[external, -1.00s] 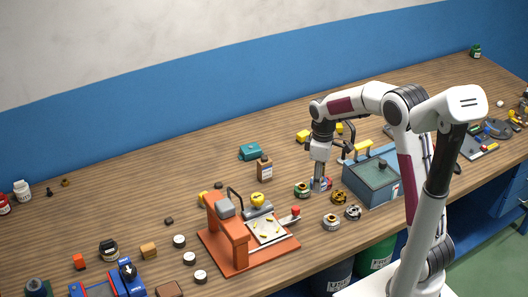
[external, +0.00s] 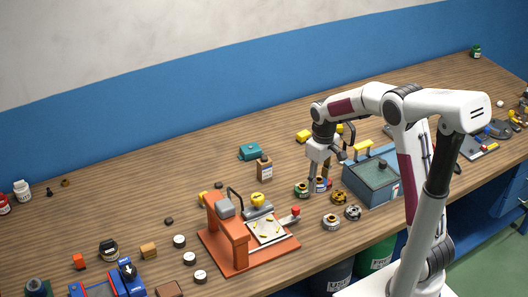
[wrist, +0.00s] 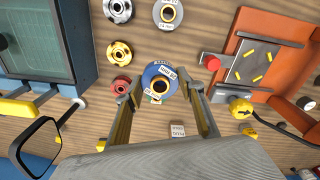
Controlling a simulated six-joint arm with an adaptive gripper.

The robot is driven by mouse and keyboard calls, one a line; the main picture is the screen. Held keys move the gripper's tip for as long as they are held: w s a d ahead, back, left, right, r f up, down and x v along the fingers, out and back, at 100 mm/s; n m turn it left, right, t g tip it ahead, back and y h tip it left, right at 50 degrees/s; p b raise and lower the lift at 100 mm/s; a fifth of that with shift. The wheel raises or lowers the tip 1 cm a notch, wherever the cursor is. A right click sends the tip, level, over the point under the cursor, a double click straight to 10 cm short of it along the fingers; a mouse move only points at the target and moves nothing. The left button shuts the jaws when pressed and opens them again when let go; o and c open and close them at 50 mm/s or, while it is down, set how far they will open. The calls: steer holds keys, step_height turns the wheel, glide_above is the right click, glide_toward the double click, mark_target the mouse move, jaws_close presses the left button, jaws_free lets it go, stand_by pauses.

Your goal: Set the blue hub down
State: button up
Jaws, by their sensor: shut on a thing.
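The blue hub (wrist: 149,73), a blue ring with white labels and a yellow-rimmed dark bore, sits between the two fingers of my gripper (wrist: 165,92) in the wrist view. My gripper is shut on it. In the external view my gripper (external: 319,185) points down, low over the bench, with the blue hub (external: 319,184) small between its fingers. I cannot tell whether the hub touches the bench or something under it. A small red and green patch shows at its lower edge in the wrist view.
A red hub (wrist: 120,84) and a yellow hub (wrist: 120,52) lie left of the blue one. A green hub (external: 302,190) is close beside my gripper. The orange press (external: 228,234) and the grey-green case (external: 372,183) flank this spot. Silver hubs (external: 331,222) lie nearer the front.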

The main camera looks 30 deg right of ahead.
mark_target(325, 180)
steer(key=m, duration=0.1)
steer(key=d+f+m, duration=0.1)
steer(key=m, duration=0.1)
steer(key=shift+f, duration=0.15)
steer(key=shift+s+d+f+m, duration=0.25)
steer(key=shift+d+f+m, duration=0.2)
steer(key=shift+d, duration=0.15)
steer(key=shift+a, duration=0.15)
stand_by(0.9)
steer(key=shift+w+a+r+n, duration=0.2)
steer(key=shift+a+r+n, duration=0.15)
steer(key=shift+a+r, duration=0.15)
steer(key=shift+w+a+r+n, duration=0.1)
steer(key=shift+a+r+n, duration=0.3)
steer(key=shift+n, duration=0.6)
steer(key=n, duration=0.1)
steer(key=r+n, duration=0.1)
steer(key=n, duration=0.1)
steer(key=shift+a, duration=0.2)
steer(key=shift+s+r+n, duration=0.1)
steer(key=shift+s+n, duration=0.05)
steer(key=shift+n, duration=0.7)
steer(key=shift+s+n, duration=0.1)
steer(key=shift+n, duration=0.75)
